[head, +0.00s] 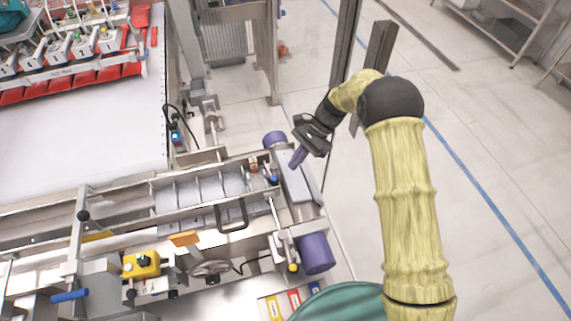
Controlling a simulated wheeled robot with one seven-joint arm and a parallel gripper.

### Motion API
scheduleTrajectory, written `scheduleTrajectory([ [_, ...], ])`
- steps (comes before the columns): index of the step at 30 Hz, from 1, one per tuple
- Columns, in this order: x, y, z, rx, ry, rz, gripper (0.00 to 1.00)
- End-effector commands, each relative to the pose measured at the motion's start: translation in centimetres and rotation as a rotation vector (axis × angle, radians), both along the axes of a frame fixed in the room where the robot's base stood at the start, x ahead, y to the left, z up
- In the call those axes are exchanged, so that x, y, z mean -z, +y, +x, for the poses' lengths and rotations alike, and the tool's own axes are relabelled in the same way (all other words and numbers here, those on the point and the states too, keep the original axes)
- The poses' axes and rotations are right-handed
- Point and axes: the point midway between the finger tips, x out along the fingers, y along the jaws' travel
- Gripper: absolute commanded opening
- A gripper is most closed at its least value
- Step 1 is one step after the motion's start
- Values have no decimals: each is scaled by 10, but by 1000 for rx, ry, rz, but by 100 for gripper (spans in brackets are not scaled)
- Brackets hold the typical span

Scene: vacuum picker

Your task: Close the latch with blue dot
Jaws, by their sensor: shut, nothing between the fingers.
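My gripper (297,158) has purple fingertips and is shut and empty. It points down over the right end of the conveyor, in front of a grey plate (296,180). A small blue spot (273,179) shows on the conveyor's end, left of and below my fingertips. An orange part (253,166) sits just up and left of it. Whether the blue spot is the latch's dot, and whether that latch is open, I cannot tell at this size. Whether my fingertips touch anything below is also unclear.
Purple rollers (314,253) stand at the conveyor's right end. Dark posts (345,45) rise behind my arm.

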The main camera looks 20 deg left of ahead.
Motion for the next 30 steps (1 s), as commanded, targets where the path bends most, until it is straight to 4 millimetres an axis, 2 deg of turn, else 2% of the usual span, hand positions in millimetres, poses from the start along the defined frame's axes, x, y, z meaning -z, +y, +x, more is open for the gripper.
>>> scheduleTrajectory([
  [3,-1,10,-18,-2,3,-3,0],
  [9,5,18,-33,1,0,-1,0],
  [30,8,14,-31,43,0,1,0],
])
